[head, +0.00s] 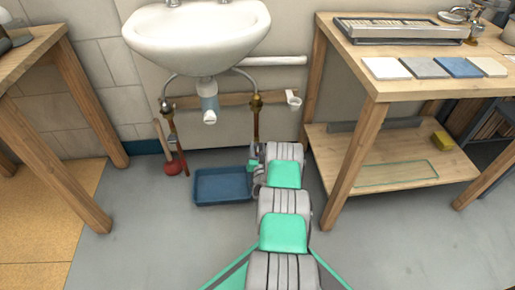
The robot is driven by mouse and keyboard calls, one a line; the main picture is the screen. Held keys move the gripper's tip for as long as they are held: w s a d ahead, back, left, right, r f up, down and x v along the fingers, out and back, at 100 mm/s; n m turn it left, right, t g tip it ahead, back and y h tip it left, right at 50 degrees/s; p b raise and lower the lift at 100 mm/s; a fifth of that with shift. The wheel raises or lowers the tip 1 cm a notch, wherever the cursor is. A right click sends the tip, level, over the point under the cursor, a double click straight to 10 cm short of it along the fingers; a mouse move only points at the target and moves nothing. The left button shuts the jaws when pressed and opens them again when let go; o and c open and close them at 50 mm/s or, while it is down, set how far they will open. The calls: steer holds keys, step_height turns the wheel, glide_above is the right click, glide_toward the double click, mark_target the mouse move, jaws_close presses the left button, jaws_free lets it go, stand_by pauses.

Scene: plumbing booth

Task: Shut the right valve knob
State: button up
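The right valve (256,103) is a brass fitting on the pipe under the right side of the white sink (197,35). Its knob is too small to make out clearly, so I cannot tell how it is turned. A similar left valve (166,106) is on the left pipe. My grey and green arm reaches forward from the bottom of the head view. Its far end, with my gripper (254,168), is low beside the right pipe, below the right valve and apart from it. The fingers are small and partly hidden by the arm, so their opening is unclear.
A blue tray (222,200) lies on the floor left of my arm. A plunger (171,166) stands left of it. A wooden workbench (376,82) with a lower shelf is close on the right; another table (75,90) is at left. A white drain pipe (209,103) hangs between the valves.

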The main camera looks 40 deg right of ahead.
jaws_close()
steer(key=shift+m, duration=0.4)
steer(key=m, duration=0.3)
steer(key=shift+m, duration=0.4)
steer(key=m, duration=0.9)
steer(key=shift+s+f, duration=0.1)
steer(key=m, duration=0.4)
steer(key=shift+m, duration=0.3)
steer(key=o, duration=0.6)
jaws_free()
